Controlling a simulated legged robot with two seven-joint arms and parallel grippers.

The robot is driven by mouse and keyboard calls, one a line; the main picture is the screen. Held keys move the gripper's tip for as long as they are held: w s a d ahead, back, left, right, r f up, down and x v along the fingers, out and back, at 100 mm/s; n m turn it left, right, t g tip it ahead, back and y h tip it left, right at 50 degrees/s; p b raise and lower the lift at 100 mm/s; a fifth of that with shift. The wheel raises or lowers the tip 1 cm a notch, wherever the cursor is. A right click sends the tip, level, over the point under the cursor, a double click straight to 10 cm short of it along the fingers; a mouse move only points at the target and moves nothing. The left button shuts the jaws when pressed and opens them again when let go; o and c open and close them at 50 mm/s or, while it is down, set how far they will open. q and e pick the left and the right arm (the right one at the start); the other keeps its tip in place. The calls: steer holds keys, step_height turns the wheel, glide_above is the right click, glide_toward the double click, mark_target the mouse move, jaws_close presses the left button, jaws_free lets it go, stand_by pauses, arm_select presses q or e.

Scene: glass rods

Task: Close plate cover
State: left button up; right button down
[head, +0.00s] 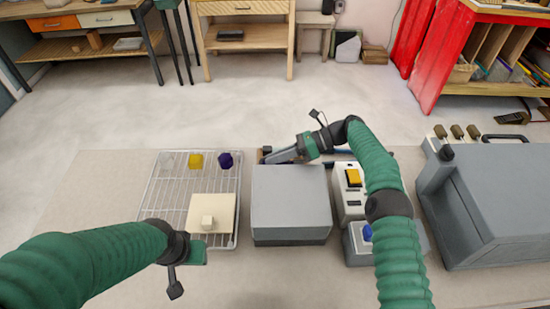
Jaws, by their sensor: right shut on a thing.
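A grey box-like cover (291,200) sits in the middle of the table, apparently down over whatever lies beneath it, which is hidden. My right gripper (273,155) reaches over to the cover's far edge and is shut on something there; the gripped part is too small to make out. My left gripper (195,252) is low in the picture, in front of the wire rack; its fingers do not show clearly.
A wire rack (157,204) at left holds a yellow piece (196,161), a dark purple piece (225,160) and a cream plate with a small block (207,222). A white device (349,204) stands right of the cover. A large grey machine (490,205) fills the right side.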

mark_target(275, 205)
steer(key=c, duration=1.8)
jaws_free()
steer(key=shift+o, duration=0.2)
step_height(275, 205, up, 4)
steer(key=shift+w+f, duration=0.1)
steer(key=shift+f, duration=0.1)
steer(key=s, duration=0.5)
steer(key=s+r, duration=0.1)
steer(key=s, duration=0.4)
steer(key=s+b, duration=0.1)
steer(key=s, duration=0.5)
steer(key=shift+a+r, duration=0.15)
steer(key=shift+s, duration=0.1)
